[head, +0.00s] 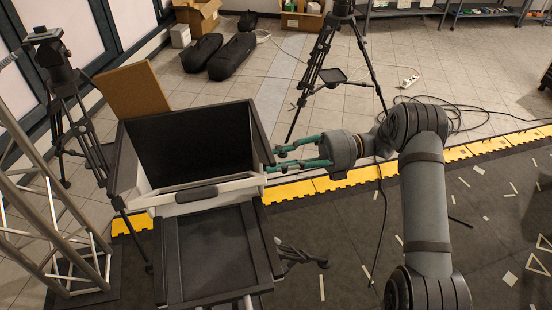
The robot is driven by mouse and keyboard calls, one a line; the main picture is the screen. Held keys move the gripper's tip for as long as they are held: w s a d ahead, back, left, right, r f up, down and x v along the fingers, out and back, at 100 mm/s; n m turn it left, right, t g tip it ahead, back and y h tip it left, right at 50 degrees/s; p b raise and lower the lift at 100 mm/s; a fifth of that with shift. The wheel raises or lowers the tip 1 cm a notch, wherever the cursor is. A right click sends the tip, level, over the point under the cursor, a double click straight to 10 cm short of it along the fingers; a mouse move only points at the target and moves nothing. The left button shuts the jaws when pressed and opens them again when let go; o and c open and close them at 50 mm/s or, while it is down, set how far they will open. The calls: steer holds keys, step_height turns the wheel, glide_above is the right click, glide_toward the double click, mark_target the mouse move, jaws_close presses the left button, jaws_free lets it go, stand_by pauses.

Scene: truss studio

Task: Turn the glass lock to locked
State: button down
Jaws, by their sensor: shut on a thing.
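A teleprompter with a dark, open-fronted hood (190,140) stands left of centre in the head view, with a pale frame edge (215,190) along its lower front. My gripper (272,161) reaches in from the right, its two green fingers pointing left at the right side of the hood. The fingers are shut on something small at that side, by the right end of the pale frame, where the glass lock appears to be. The lock is too small and too covered by the fingertips for its position to be read.
A black flat panel (215,250) extends below the hood towards me. A tripod (330,75) stands behind my gripper. Another tripod (65,90) and a metal truss (50,215) stand at the left. A thin cable hangs near my wrist.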

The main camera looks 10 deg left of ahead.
steer(key=shift+s+d+f, duration=0.1)
steer(key=shift+s+f, duration=0.1)
steer(key=shift+f, duration=0.05)
stand_by(0.3)
steer(key=c, duration=1.7)
jaws_free()
steer(key=shift+o, duration=1.3)
steer(key=shift+w+r, duration=0.1)
steer(key=shift+r, duration=0.05)
steer(key=v, duration=1.2)
steer(key=x, duration=1.2)
